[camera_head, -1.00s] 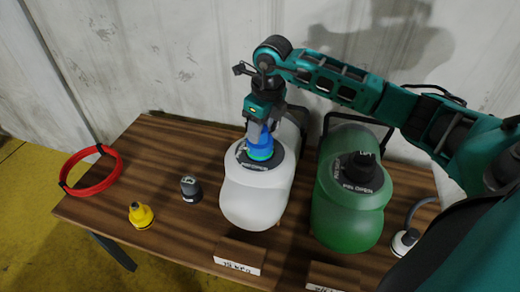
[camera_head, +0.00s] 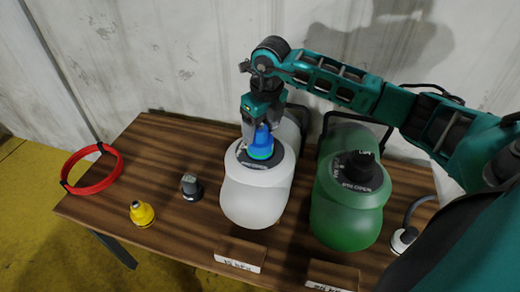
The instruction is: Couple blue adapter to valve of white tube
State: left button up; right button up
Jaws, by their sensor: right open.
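The white tube (camera_head: 256,203) lies on the wooden table with a dark round valve plate near its back. The blue adapter (camera_head: 262,142) stands upright on that valve, with a green band at its base. Whether it is locked there I cannot tell. My right gripper (camera_head: 262,128) is directly above the adapter, pointing down. Its fingers are spread either side of the adapter's top and are open. My left gripper is not in view.
A green tube (camera_head: 347,222) with a black valve cap (camera_head: 358,165) lies to the right. A yellow adapter (camera_head: 142,213), a dark grey adapter (camera_head: 191,187) and a red hose coil (camera_head: 92,187) are on the left. Label blocks (camera_head: 240,254) stand at the front edge.

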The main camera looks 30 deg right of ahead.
aim_at(265, 143)
notch_tip(265, 143, up, 13)
jog(key=s, duration=0.2)
jog(key=shift+d, duration=0.15)
jog(key=shift+f, duration=0.15)
dwell(0.3)
